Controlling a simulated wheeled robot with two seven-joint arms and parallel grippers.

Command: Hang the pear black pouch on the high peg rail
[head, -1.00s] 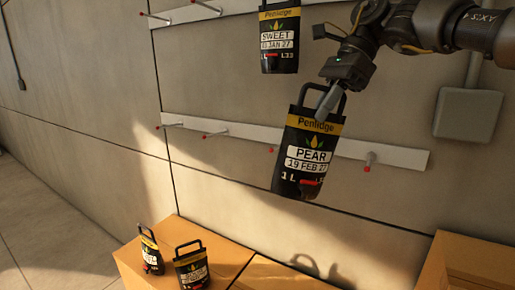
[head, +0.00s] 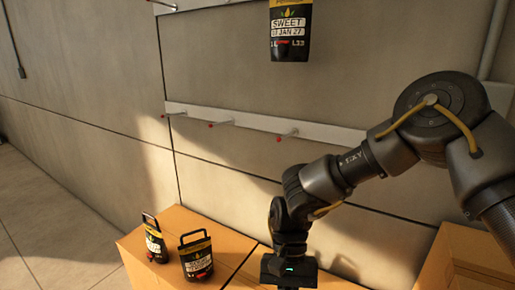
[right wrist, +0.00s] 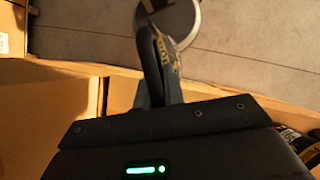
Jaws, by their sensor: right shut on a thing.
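My right gripper (head: 289,268) is low at the bottom edge of the head view, its fingers below the frame. The right wrist view shows it (right wrist: 158,98) shut on the pear black pouch (right wrist: 172,58), seen nearly edge-on with its dark handle and a yellowish strip with lettering. The pouch is out of the head view and most of its face is hidden. The high peg rail (head: 215,4) is cut by the top edge of the head view. A black SWEET pouch (head: 290,32) hangs at the top there. My left gripper is not in view.
A lower peg rail (head: 255,122) with red-tipped pegs crosses the wall, partly behind my right arm. Two black pouches, one on the left (head: 155,242) and one beside it (head: 196,258), stand on cardboard boxes (head: 180,220). Another box (head: 450,255) is at right.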

